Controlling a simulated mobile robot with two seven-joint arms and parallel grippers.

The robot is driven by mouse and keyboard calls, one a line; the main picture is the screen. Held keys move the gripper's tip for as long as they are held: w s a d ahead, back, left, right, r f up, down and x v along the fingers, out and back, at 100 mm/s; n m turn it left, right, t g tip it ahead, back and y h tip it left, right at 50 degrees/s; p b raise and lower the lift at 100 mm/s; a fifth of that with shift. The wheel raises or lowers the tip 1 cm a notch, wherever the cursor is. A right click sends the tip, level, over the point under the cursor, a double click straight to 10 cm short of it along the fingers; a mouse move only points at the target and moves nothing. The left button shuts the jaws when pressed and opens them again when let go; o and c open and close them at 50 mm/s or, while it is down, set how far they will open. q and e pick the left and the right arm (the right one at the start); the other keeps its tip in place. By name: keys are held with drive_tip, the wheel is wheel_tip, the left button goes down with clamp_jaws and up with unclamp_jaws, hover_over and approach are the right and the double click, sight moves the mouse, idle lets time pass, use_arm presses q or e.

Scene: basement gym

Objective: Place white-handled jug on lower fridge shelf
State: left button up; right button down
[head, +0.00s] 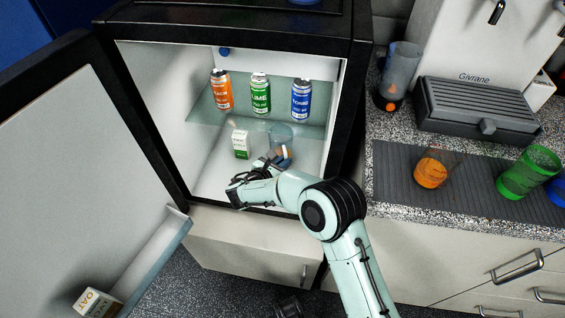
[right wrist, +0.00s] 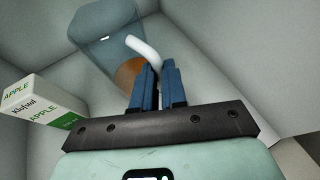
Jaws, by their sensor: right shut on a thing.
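The jug (head: 279,138) is clear, with a white handle and something orange low in it. It is inside the open fridge, in the lower space beneath the glass shelf. My right gripper (head: 274,163) reaches in from the front and is shut on the handle. In the right wrist view the blue fingers (right wrist: 157,85) close around the white handle (right wrist: 143,48), with the clear jug body (right wrist: 98,45) beyond. Whether the jug's base touches the fridge floor (head: 215,180) is hard to tell. My left gripper is not in view.
An apple carton (head: 240,144) stands left of the jug and shows in the right wrist view (right wrist: 40,105). Several cans (head: 260,94) stand on the glass shelf (head: 205,112) above. The fridge door (head: 85,150) is open at left. Cups (head: 432,170) stand on the counter at right.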

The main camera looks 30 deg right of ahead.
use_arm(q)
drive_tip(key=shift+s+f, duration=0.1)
use_arm(e)
drive_tip(key=shift+f, duration=0.1)
drive_tip(key=c, duration=1.2)
unclamp_jaws()
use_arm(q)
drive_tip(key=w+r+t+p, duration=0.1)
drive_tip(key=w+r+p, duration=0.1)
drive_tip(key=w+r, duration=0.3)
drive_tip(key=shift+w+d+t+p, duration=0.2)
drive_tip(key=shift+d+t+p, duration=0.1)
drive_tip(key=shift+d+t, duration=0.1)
use_arm(e)
drive_tip(key=v, duration=1.2)
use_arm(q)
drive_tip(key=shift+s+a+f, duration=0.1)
